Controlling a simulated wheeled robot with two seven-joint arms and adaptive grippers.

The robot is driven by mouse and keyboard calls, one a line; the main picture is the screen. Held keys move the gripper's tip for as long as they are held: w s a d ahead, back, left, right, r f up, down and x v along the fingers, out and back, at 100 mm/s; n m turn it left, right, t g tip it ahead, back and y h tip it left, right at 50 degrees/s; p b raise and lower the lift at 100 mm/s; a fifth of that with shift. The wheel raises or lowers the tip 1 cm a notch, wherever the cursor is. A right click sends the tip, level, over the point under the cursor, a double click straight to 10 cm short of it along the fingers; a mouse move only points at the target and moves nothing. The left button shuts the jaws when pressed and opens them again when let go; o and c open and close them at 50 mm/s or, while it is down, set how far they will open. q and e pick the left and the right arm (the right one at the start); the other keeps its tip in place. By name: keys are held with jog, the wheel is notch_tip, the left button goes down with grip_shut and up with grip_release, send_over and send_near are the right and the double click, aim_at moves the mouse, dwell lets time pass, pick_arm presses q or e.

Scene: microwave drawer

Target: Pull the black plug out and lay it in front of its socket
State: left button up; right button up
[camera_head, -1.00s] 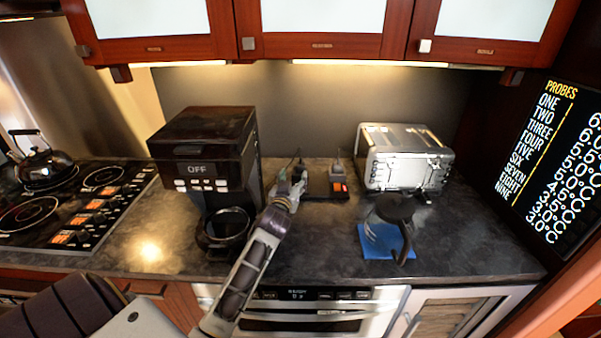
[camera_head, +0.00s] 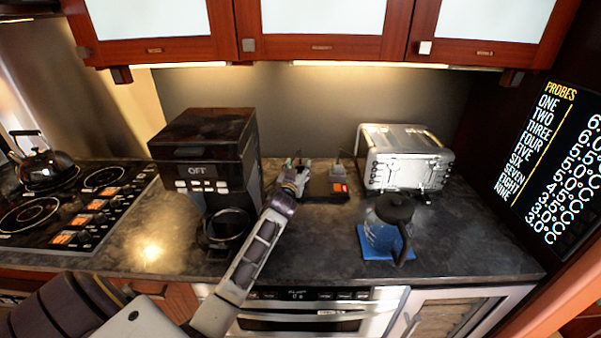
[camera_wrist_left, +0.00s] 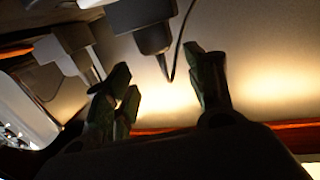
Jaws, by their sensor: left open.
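The power strip (camera_head: 323,187) lies on the counter between the coffee maker and the toaster oven. My left gripper (camera_head: 296,176) is at its left end and hides part of it. In the left wrist view, the black plug (camera_wrist_left: 143,14) shows at the top with a dark tapered end and a thin cord beside it. My left gripper (camera_wrist_left: 160,88) is open, its fingers apart on either side below that plug, with nothing visible between them. A paler grey plug (camera_wrist_left: 67,45) is to the left in that view. Whether the black plug is seated is hard to tell. My right gripper is out of view.
The coffee maker (camera_head: 205,150) stands close to the left of my left forearm. The toaster oven (camera_head: 404,158) stands to the right, with a dark-lidded jug (camera_head: 389,231) on a blue mat (camera_head: 368,252) in front. The counter between forearm and mat is clear.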

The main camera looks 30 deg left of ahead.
aim_at(300, 160)
pick_arm(q)
jog(key=shift+w+a, duration=0.1)
jog(key=shift+w, duration=0.3)
jog(key=shift+w+a+r+p, duration=0.2)
jog(key=shift+w+a, duration=0.15)
jog(key=shift+w, duration=0.3)
jog(key=shift+w+a+r+p, duration=0.15)
jog(key=shift+w+a, duration=0.15)
jog(key=shift+w, duration=0.3)
jog(key=shift+x, duration=1.25)
jog(key=shift+f, duration=0.1)
jog(key=shift+f, duration=0.1)
grip_shut()
